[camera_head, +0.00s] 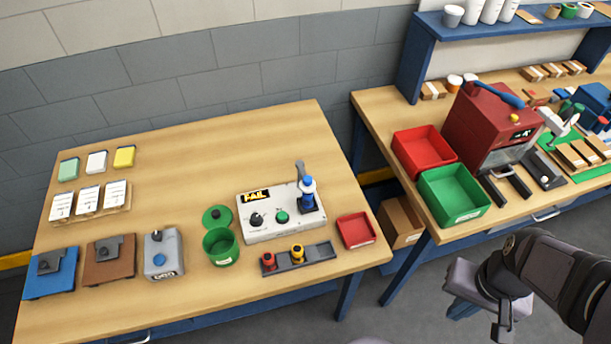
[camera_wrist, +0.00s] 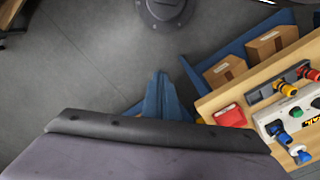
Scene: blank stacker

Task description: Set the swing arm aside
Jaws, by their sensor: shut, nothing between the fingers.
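The piece that looks most like the swing arm is a grey upright lever (camera_head: 300,172) at the right end of the pale control box (camera_head: 262,234). It stands behind a blue post with a dark base (camera_head: 308,197); its foot is hidden. The box carries a black knob, a green button and a yellow FAIL label. In the wrist view the box (camera_wrist: 268,119) is at the right edge, with blue parts (camera_wrist: 279,131) at its lower end. My gripper (camera_head: 504,328) is at the lower right of the head view, shut and empty, well away from the table.
Close to the box are a red tray (camera_head: 356,231), a dark rack (camera_head: 300,261) with red and yellow parts, and a green cup (camera_head: 221,247). A second bench (camera_head: 375,105) holds red and green bins and a red machine. The table's back middle is clear.

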